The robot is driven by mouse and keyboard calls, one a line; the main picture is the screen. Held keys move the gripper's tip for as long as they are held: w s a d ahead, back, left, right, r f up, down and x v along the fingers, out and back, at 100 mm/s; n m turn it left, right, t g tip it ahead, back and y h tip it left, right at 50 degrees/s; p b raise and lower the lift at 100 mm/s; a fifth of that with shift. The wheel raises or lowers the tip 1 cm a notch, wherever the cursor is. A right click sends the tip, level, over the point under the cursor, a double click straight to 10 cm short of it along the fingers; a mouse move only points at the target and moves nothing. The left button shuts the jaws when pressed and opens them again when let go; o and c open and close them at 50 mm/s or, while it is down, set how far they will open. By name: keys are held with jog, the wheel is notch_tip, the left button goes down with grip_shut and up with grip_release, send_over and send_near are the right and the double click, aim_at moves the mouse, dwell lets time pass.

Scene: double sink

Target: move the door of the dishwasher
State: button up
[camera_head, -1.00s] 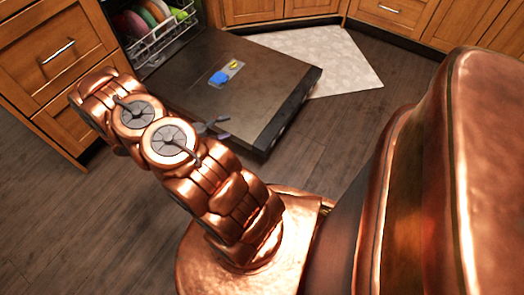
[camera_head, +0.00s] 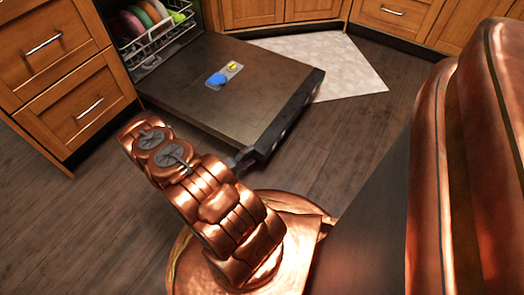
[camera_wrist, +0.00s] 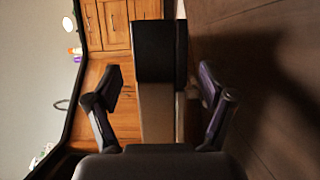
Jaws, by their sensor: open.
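The dishwasher door (camera_head: 215,95) hangs open, folded down nearly flat above the floor. Its inner face is up, with a blue and yellow detergent patch, and its dark outer edge (camera_head: 287,115) faces right. My gripper (camera_head: 240,160) is at the door's near corner, partly hidden by my arm. In the wrist view, which is turned sideways, my gripper (camera_wrist: 160,95) has its two fingers spread wide. The dark end of the door (camera_wrist: 160,50) shows between and beyond them. I cannot tell whether a finger touches it.
The dishwasher's rack (camera_head: 150,35) holds several coloured plates. Wooden drawers (camera_head: 60,65) stand left of the door, and more cabinets (camera_head: 400,15) line the back. A pale mat (camera_head: 325,65) lies beyond the door. The dark wooden floor (camera_head: 60,220) is clear at the near left.

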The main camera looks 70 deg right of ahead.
aim_at(262, 149)
jog(key=shift+b+x, duration=1.05)
jog(key=shift+x, duration=1.9)
jog(key=shift+c, duration=0.2)
